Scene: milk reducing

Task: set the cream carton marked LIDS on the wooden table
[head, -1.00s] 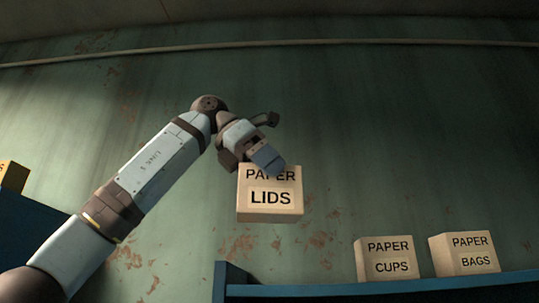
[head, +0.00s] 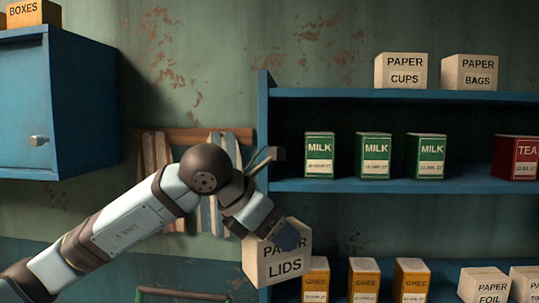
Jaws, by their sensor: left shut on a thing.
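The cream carton marked PAPER LIDS (head: 270,268) is in the head view at lower middle, slightly tilted. My left gripper (head: 285,236) is shut on its top edge and holds it in the air in front of the blue shelf unit. One finger covers part of the word PAPER. The wooden table does not show clearly in this view. My right gripper is not in view.
The blue shelf unit (head: 400,186) holds paper cups (head: 400,72) and paper bags (head: 470,73) on top, milk cartons (head: 373,156) and tea (head: 516,157) below, then ghee (head: 363,280) and foil (head: 484,286). A blue cabinet (head: 60,100) hangs at left.

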